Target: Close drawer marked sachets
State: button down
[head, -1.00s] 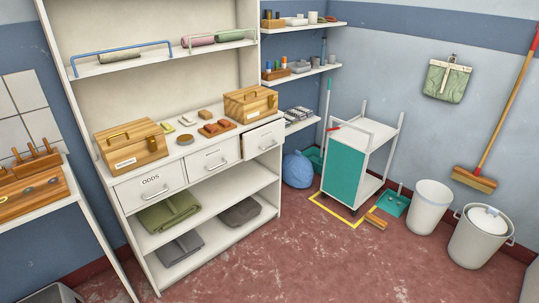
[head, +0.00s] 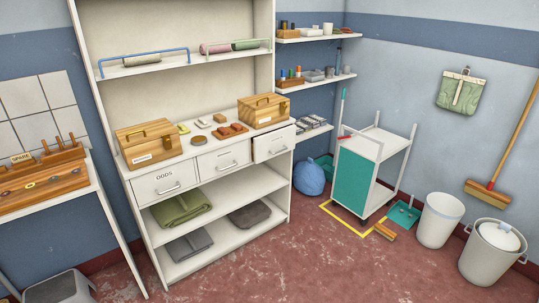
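A white shelf unit (head: 283,205) has a row of three drawers under its counter. My gripper is not in view.
Two wooden boxes (head: 147,143) and small items stand on the counter. Folded cloths (head: 180,207) lie on the shelves below. A teal trolley (head: 354,180), a blue bag (head: 308,177) and bins (head: 438,220) stand to the right. The red floor before the unit is clear.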

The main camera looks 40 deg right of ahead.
aim_at(264, 147)
jog(key=z, duration=0.4)
jog(key=i, duration=1.85)
jog(key=u, duration=0.25)
